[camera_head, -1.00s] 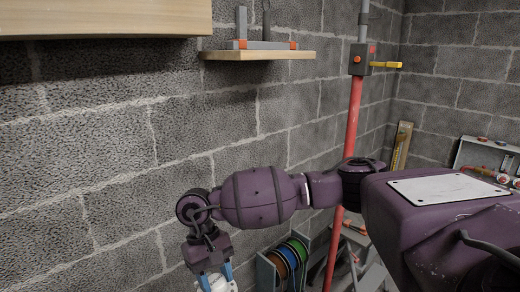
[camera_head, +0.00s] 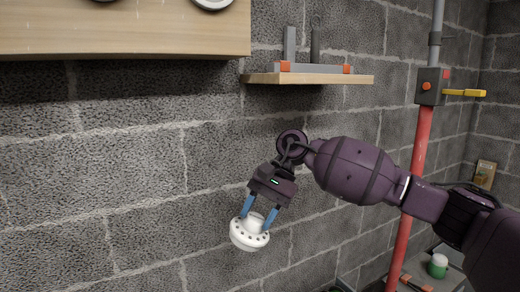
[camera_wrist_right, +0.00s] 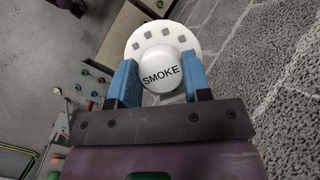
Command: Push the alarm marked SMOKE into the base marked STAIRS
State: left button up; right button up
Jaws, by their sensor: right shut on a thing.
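My right gripper (camera_head: 262,212) is shut on a white round alarm (camera_head: 248,235), with its blue fingers on either side of the alarm's raised middle. The alarm hangs below the gripper in front of the grey block wall, slightly tilted. In the right wrist view the alarm (camera_wrist_right: 165,45) reads SMOKE, between the gripper's fingers (camera_wrist_right: 160,82). No STAIRS marking is visible. My left gripper is not in view.
A small wooden shelf (camera_head: 310,79) with grey and orange hardware juts from the wall right of the board. A red pipe (camera_head: 410,190) with a grey box (camera_head: 431,86) and yellow lever stands at the right. The wall below the board is clear.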

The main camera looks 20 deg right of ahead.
jog(key=a+r+m+t+y+b, duration=0.3)
jog(key=r+m+t, duration=0.7)
jog(key=r, duration=1.5)
jog(key=s+r+n+t, duration=0.1)
jog(key=s+r+t, duration=0.35)
jog(key=r, duration=0.65)
jog(key=s+r+n+t, duration=0.1)
jog(key=s+r+t, duration=0.4)
jog(key=r, duration=0.6)
jog(key=w+a+p, duration=0.2)
jog(key=w, duration=0.6)
jog(key=shift+w+a+f+g+y, duration=0.15)
jog(key=shift+w+f+g+y, duration=0.15)
jog(key=shift+g, duration=0.15)
jog(key=shift+b, duration=0.4)
jog(key=shift+w+a, duration=0.15)
jog(key=shift+w, duration=0.75)
dwell(0.7)
